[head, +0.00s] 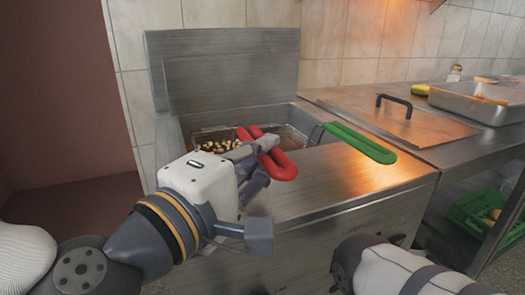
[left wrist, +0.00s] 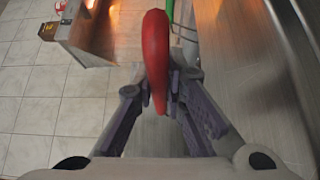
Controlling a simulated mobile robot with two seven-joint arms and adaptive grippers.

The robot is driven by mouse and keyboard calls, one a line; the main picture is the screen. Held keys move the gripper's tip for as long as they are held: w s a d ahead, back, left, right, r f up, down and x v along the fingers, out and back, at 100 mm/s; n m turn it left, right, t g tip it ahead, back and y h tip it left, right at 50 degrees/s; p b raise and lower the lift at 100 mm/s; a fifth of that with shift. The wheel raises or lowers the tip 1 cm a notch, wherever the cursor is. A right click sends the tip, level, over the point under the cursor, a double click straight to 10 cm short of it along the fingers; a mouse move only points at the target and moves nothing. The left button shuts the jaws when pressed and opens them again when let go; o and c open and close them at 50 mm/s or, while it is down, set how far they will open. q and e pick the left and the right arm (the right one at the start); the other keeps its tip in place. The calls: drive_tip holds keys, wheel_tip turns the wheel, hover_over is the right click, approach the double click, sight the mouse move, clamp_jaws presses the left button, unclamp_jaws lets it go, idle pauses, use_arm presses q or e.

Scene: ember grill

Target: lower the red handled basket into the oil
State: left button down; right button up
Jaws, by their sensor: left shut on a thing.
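The red handle (head: 284,166) of the basket is a long loop at the front of the fryer. My left gripper (head: 258,158) is shut on it. In the left wrist view the red handle (left wrist: 156,50) stands between the fingers of the gripper (left wrist: 160,88). The basket (head: 214,146) holds pale food pieces and sits in the left part of the fryer well. Brown oil (head: 290,139) shows to its right. My gripper and the handle hide part of the basket, so I cannot tell how deep it sits. My right gripper's fingers are not visible.
A green handle (head: 358,143) of a second basket lies to the right over the steel top. The raised fryer lid (head: 225,70) stands behind the well. A flat cover with a black handle (head: 394,106) and a steel tray (head: 480,103) are farther right.

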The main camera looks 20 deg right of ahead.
use_arm(q)
drive_tip(key=shift+f+b, duration=0.35)
drive_tip(key=shift+f, duration=0.3)
drive_tip(key=c, duration=1.6)
unclamp_jaws()
drive_tip(key=shift+o, duration=0.2)
drive_tip(key=shift+f, duration=0.1)
